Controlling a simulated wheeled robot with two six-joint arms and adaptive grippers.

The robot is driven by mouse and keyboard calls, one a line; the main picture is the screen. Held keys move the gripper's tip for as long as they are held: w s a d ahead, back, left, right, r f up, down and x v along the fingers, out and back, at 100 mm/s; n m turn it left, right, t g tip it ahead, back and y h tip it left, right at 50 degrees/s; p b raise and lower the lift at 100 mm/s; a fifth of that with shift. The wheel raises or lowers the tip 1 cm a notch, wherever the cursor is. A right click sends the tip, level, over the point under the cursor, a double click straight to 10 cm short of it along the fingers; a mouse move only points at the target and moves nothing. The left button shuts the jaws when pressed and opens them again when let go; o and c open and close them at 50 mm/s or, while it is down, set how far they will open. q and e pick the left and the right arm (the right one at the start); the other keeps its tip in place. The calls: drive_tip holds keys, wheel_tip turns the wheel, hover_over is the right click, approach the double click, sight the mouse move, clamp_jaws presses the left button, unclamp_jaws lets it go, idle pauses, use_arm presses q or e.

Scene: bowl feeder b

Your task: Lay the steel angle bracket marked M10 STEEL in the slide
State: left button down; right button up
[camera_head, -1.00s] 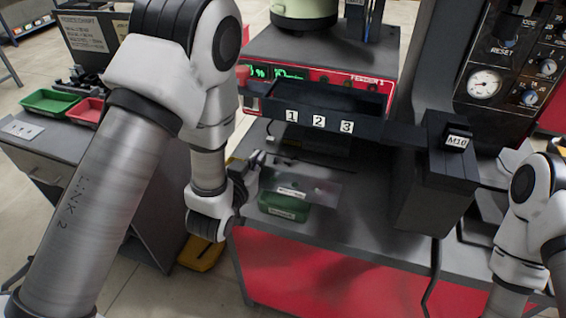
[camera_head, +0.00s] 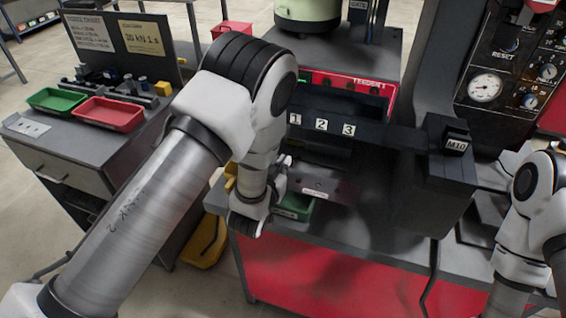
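My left gripper (camera_head: 279,182) is in front of the feeder, mostly hidden behind my own wrist. It appears shut on the left end of a flat, dark grey metal piece, seemingly the steel angle bracket (camera_head: 328,189). The bracket is held roughly level above the bench; its marking is too small to read. A dark slide (camera_head: 405,138) runs right from the tray numbered 1, 2, 3 (camera_head: 335,128) to a dark box (camera_head: 438,180) with a label M10 (camera_head: 456,145). The bracket is apart from it, below and left. My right arm shows at the right edge; its gripper is out of view.
A green bin (camera_head: 297,209) sits on the bench just below the bracket. A side table at left holds a green tray (camera_head: 57,99) and a red tray (camera_head: 108,114). A gauge panel (camera_head: 485,88) stands at right. The bench front right of the bin is clear.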

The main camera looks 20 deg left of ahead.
use_arm(q)
drive_tip(key=shift+f, duration=0.2)
drive_tip(key=shift+s, duration=0.15)
drive_tip(key=c, duration=1.3)
unclamp_jaws()
drive_tip(key=shift+f, duration=0.15)
